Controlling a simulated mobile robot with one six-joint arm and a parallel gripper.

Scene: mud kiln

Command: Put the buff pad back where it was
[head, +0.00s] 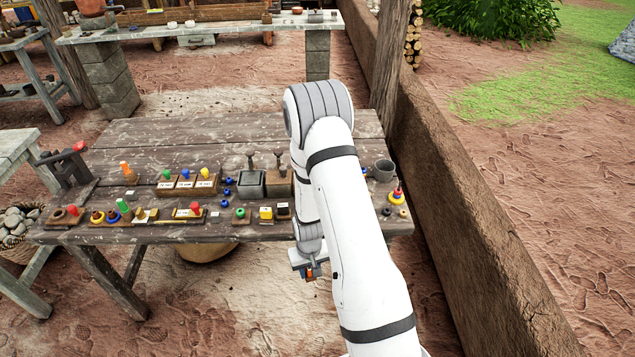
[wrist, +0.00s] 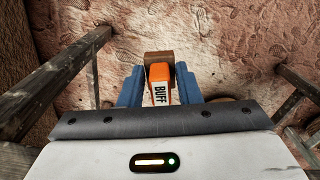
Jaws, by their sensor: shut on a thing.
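The buff pad (wrist: 160,74) is in the wrist view, an orange body with a white label reading BUFF and a brown block at its far end. My gripper (wrist: 159,88) is shut on it, with a blue finger on each side. In the head view my gripper (head: 309,270) hangs just off the front edge of the workbench (head: 150,140), over the ground. Only a small orange bit of the pad shows there. My arm hides part of the bench, and I cannot tell which spot the pad came from.
The bench front holds labelled wooden blocks with coloured knobs (head: 187,186), a grey box (head: 251,184), a yellow item (head: 266,213) and a grey mug (head: 383,171). A clamp (head: 72,170) stands at left. The bench's back half is clear. A mud wall (head: 470,220) runs along the right.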

